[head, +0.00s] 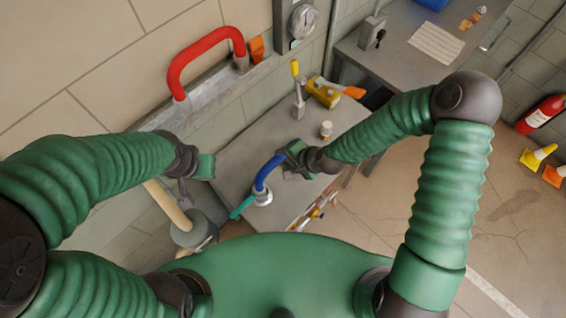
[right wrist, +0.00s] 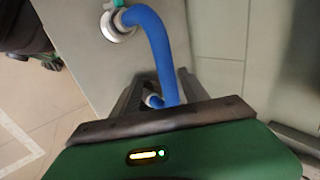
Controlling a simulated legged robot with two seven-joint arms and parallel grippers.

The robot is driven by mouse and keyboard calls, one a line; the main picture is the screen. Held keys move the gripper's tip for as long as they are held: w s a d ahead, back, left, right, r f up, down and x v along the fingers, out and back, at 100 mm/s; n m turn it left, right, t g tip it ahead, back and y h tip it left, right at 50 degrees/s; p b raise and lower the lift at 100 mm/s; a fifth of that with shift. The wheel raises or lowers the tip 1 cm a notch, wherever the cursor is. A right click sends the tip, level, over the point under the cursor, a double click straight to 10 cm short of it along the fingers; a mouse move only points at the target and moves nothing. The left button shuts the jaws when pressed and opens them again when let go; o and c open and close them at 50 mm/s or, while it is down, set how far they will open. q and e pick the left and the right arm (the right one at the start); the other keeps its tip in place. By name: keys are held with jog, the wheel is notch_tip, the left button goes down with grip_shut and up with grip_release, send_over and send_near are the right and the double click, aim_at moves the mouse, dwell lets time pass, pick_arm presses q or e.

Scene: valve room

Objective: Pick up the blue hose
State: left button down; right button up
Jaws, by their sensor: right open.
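The blue hose (head: 266,173) curves up from a round pale fitting (head: 263,196) on the grey bench. My right gripper (head: 291,160) is at the upper end of the hose. In the right wrist view, the hose (right wrist: 155,45) runs from the fitting (right wrist: 117,27) to between the fingers (right wrist: 160,93) of my open right gripper. I cannot tell whether the fingers touch it. My left gripper (head: 199,168) is left of the hose, apart from it; its jaw opening does not show clearly.
A teal lever (head: 242,208) sits beside the fitting. A yellow-handled lever (head: 297,88), a yellow tool (head: 323,92) and a small pale cylinder (head: 326,129) are farther back. A red pipe (head: 203,53) is on the wall. A fire extinguisher (head: 540,114) and cones (head: 537,156) are at right.

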aim_at(283, 158)
jog(key=x, duration=0.3)
jog(key=shift+w+a, duration=0.1)
jog(key=shift+w, duration=0.25)
jog(key=p+x, duration=0.1)
jog(key=x, duration=0.1)
jog(key=a+p+x, duration=0.1)
jog(key=x, duration=0.2)
jog(key=shift+s, duration=0.15)
jog(key=shift+d, duration=0.3)
jog(key=c, duration=0.5)
jog(key=shift+a, duration=0.1)
jog(key=c, duration=0.4)
jog(key=shift+a, duration=0.15)
grip_shut()
pick_arm(q)
jog(key=shift+w+a+r, duration=0.25)
jog(key=shift+a+r, duration=0.05)
jog(key=shift+r, duration=0.25)
jog(key=shift+w+a+r, duration=0.2)
jog(key=shift+a+r, duration=0.05)
jog(key=shift+r, duration=0.25)
pick_arm(e)
jog(key=shift+s+a, duration=0.1)
jog(key=shift+s, duration=0.05)
